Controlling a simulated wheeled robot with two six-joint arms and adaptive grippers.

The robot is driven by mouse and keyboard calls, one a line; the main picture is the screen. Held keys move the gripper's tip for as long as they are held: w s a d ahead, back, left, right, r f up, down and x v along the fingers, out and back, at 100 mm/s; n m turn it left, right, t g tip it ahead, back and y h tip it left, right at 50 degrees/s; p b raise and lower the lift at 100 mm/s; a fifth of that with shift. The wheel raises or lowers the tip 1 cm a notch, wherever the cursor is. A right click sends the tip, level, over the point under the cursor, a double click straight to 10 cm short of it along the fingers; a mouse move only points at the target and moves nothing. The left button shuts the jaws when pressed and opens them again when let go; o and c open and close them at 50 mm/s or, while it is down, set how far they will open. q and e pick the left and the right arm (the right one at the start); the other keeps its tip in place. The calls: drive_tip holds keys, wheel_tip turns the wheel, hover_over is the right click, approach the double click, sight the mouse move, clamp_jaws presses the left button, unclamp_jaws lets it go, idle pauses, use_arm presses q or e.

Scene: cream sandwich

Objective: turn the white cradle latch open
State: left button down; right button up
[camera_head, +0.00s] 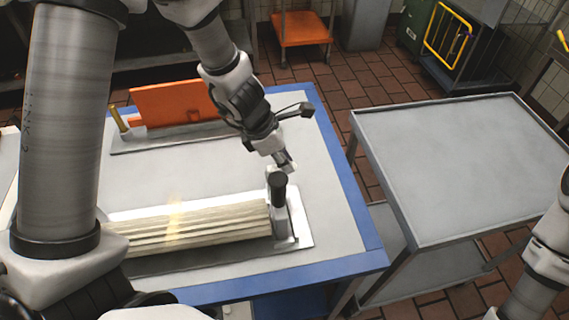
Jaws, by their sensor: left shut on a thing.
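The cradle (304,228) lies on the near part of the blue-edged table. It holds a long pale block (200,226) with ridged layers. At the cradle's right end stands an upright post with a black round knob (279,187), and the white latch (270,172) shows small beside its top. My left gripper (286,166) reaches down from above to this spot and is shut on the white latch. The fingertips are small here, and the exact grip is hard to see. My right arm shows at the lower right edge; its gripper is out of view.
An orange board (172,102) on a grey base stands at the back of the blue-edged table (345,225). A bare grey metal cart (460,165) stands to the right across a narrow gap. The tabletop right of the cradle is clear.

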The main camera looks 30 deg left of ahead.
use_arm(q)
drive_tip(key=shift+w+r, duration=0.1)
idle(0.4)
drive_tip(key=c, duration=1)
unclamp_jaws()
drive_tip(key=shift+c, duration=0.2)
drive_tip(key=v, duration=1.2)
drive_tip(key=shift+d, duration=0.2)
